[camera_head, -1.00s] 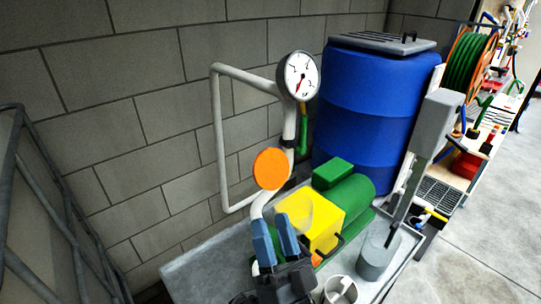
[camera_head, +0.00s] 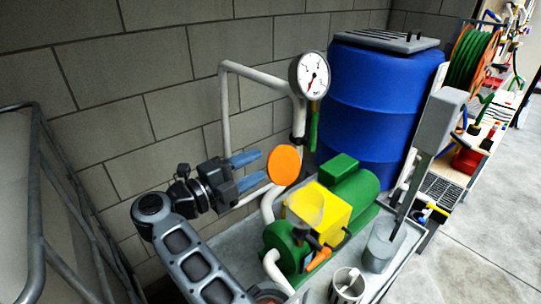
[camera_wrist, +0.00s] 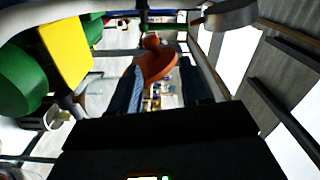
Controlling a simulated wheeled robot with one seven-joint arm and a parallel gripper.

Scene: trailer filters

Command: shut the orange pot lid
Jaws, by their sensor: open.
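The orange pot lid (camera_head: 284,166) is a round disc standing raised, face-on in the head view, above the bend of the pale pipe (camera_head: 268,205). It also shows in the wrist view (camera_wrist: 156,64), edge tilted, just beyond the fingertips. My gripper (camera_head: 252,167) is open, its two blue fingers pointing right at the lid from its left side. In the head view the tips lie close to the lid's left edge; I cannot tell whether they touch it. The fingers also flank the lid's lower part in the wrist view. The lid's hinge is not clear.
A yellow box (camera_head: 325,215) and a green pump (camera_head: 352,193) stand right of the lid. A gauge (camera_head: 309,74) tops a white pipe behind. The block wall is close behind.

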